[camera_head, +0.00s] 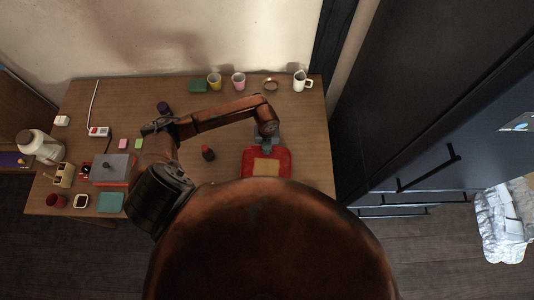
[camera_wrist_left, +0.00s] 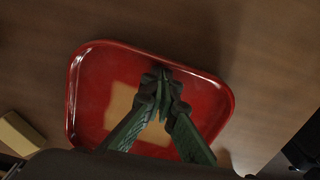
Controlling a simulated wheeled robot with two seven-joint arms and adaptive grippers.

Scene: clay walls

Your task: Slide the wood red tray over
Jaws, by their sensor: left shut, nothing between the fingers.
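The red tray (camera_head: 283,158) lies on the wooden table to the right of its middle, with a tan square area on its surface. Its near part is hidden behind my own body in the head view. My left gripper (camera_head: 265,143) is at the tray's far edge. In the left wrist view the tray's red rim (camera_wrist_left: 72,95) shows around the left gripper (camera_wrist_left: 163,82), whose fingers are shut and empty over the tray's far side. I cannot tell whether the fingertips touch it. My right gripper is not in view.
A small dark red bottle (camera_head: 208,153) stands left of the tray. Cups, a mug (camera_head: 301,80) and a green block (camera_head: 198,86) stand along the back edge. Several small items crowd the left side. A dark cabinet (camera_head: 430,110) stands right of the table. Table right of the tray is clear.

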